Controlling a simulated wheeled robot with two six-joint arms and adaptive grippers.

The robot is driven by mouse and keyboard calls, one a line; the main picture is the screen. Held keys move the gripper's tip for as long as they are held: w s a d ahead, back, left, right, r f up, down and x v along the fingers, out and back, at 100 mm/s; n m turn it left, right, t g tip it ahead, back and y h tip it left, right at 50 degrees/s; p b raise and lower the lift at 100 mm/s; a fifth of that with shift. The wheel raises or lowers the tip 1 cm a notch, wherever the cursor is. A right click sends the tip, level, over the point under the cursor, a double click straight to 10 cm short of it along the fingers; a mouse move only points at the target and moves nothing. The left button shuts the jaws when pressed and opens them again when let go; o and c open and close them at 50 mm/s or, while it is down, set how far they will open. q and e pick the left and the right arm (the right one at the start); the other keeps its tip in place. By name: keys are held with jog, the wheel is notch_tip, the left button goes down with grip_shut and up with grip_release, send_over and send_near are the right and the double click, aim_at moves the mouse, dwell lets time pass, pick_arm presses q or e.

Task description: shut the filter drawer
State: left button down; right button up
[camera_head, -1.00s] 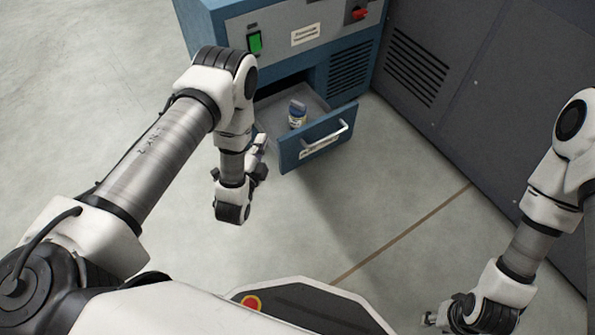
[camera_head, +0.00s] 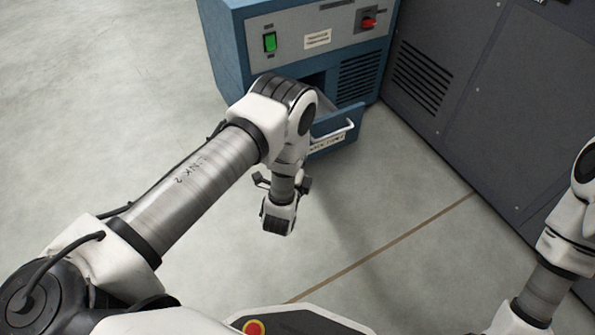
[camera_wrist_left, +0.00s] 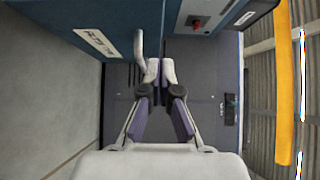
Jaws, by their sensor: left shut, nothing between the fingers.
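The filter drawer (camera_head: 343,121) is pulled part way out of the blue cabinet (camera_head: 228,62). Its white bar handle (camera_head: 349,131) shows, but my left arm hides the left of its front and its inside. In the left wrist view the handle (camera_wrist_left: 139,46) sticks out from the blue drawer front (camera_wrist_left: 130,22), close by the left side of the fingertips. I cannot tell whether they touch. My left gripper (camera_wrist_left: 160,70) is shut and empty. In the head view the arm covers its fingers. My right gripper is outside the frames.
The cabinet panel carries a green switch (camera_head: 269,42) and a red knob (camera_head: 369,22). A dark grey vented cabinet (camera_head: 465,95) stands to the right. Grey floor (camera_head: 400,190) in front of the drawer is open. A yellow pole (camera_wrist_left: 283,90) shows in the wrist view.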

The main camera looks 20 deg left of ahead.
pick_arm(q)
jog(key=w+a+b, duration=0.1)
jog(key=w, duration=0.1)
jog(key=w+a+b, duration=0.1)
jog(key=w+a, duration=0.1)
jog(key=shift+w+a, duration=0.1)
jog(key=shift+a, duration=0.1)
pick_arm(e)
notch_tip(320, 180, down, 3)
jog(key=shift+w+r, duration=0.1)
